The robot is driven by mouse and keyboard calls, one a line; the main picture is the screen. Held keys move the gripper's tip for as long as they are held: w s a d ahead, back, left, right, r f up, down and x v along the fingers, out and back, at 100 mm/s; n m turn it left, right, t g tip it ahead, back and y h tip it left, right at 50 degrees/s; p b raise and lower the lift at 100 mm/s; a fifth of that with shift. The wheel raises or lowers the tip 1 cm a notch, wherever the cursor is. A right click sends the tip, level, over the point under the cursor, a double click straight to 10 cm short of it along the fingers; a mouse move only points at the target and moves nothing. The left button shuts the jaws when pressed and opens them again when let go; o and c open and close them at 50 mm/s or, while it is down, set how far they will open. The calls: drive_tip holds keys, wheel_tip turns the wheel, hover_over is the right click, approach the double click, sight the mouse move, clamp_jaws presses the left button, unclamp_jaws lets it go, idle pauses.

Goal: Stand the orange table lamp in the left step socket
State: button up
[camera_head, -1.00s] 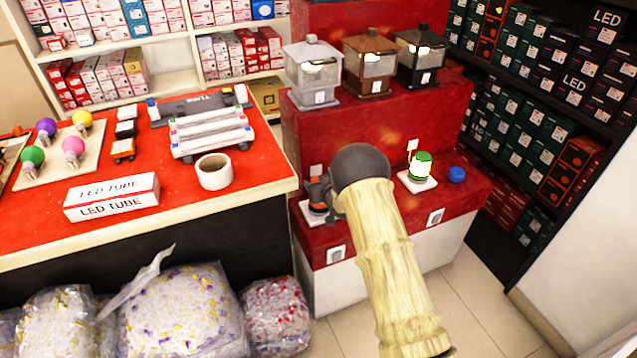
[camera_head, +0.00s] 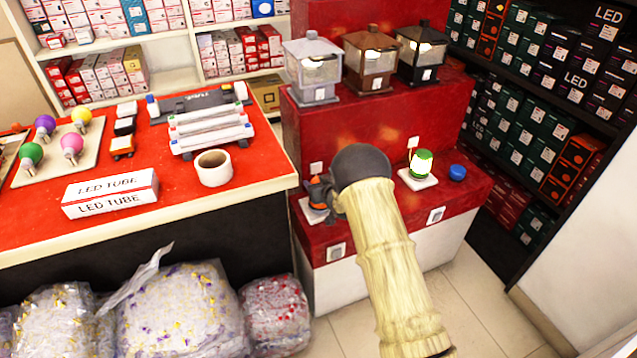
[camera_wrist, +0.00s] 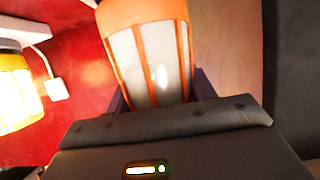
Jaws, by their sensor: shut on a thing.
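The orange table lamp (camera_wrist: 150,60) fills the top middle of the wrist view, with orange ribs over a pale body. My gripper (camera_wrist: 160,98) is shut on it. In the head view my gripper (camera_head: 325,196) is mostly hidden behind my forearm, and only a little of the orange lamp (camera_head: 318,206) shows. It is at the white plate of the left step socket (camera_head: 306,213), low on the red step. I cannot tell whether the lamp is seated there or just above. The lamp's base is out of the wrist view.
A lit green lamp (camera_head: 421,163) stands on a white plate to the right, beside a blue round thing (camera_head: 457,173). A glowing yellow lamp (camera_wrist: 14,92) is at the left of the wrist view. Three lanterns stand on the upper step. The red counter (camera_head: 250,180) is to the left.

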drive_tip(key=o, duration=1.2)
drive_tip(key=shift+f, duration=0.1)
drive_tip(key=shift+s, duration=0.15)
drive_tip(key=p+v, duration=0.1)
drive_tip(key=v, duration=1.6)
drive_tip(key=shift+r+p, duration=0.25)
drive_tip(key=shift+p, duration=0.15)
